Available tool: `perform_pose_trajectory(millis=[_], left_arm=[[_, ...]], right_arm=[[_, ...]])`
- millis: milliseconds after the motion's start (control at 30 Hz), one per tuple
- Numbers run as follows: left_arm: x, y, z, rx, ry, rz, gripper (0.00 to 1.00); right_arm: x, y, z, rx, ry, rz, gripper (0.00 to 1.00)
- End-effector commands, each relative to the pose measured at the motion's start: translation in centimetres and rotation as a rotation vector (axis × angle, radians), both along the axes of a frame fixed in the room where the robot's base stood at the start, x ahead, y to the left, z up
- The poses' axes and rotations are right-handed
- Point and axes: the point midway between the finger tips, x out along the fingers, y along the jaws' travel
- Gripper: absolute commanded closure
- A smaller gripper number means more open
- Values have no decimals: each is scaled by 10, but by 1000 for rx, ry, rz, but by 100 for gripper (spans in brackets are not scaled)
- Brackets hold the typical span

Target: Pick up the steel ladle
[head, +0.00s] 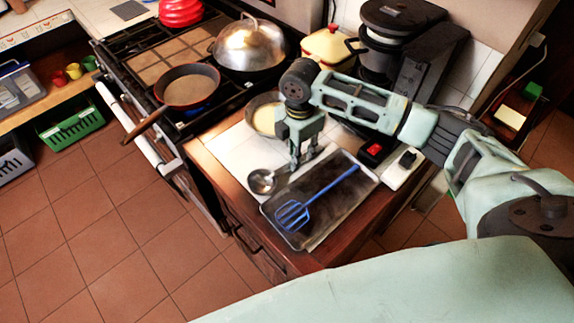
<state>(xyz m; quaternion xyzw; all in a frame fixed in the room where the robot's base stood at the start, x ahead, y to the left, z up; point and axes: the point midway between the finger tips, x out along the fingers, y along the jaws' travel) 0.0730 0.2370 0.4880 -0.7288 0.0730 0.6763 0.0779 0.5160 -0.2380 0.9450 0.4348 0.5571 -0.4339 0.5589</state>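The steel ladle (262,181) lies on the white tiled counter, its round bowl near the counter's front left edge. Its handle runs up and right toward my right gripper (303,163) and is partly hidden by the fingers. My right gripper points down over the handle, with a visible gap between its fingers. I cannot tell whether the fingers touch the handle. My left gripper is out of view.
A dark metal tray (335,213) with a blue slotted spatula (292,214) lies right of the ladle. A bowl (263,116) stands behind the gripper. The stove at left holds a frying pan (188,88) and a domed lid (250,46). A coffee machine (395,45) stands behind.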

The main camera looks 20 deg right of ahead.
Motion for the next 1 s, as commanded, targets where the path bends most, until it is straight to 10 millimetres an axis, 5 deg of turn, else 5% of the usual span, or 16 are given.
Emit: perform_pose_trajectory(millis=[200, 467, 800, 1000], left_arm=[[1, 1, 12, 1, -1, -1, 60], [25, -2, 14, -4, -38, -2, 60], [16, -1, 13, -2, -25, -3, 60], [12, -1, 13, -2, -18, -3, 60]], right_arm=[[0, -2, -28, 0, 1, -1, 74], [1, -2, -33, 0, -2, 0, 74], [1, -3, -33, 0, -2, 0, 100], [1, -3, -33, 0, -2, 0, 100]])
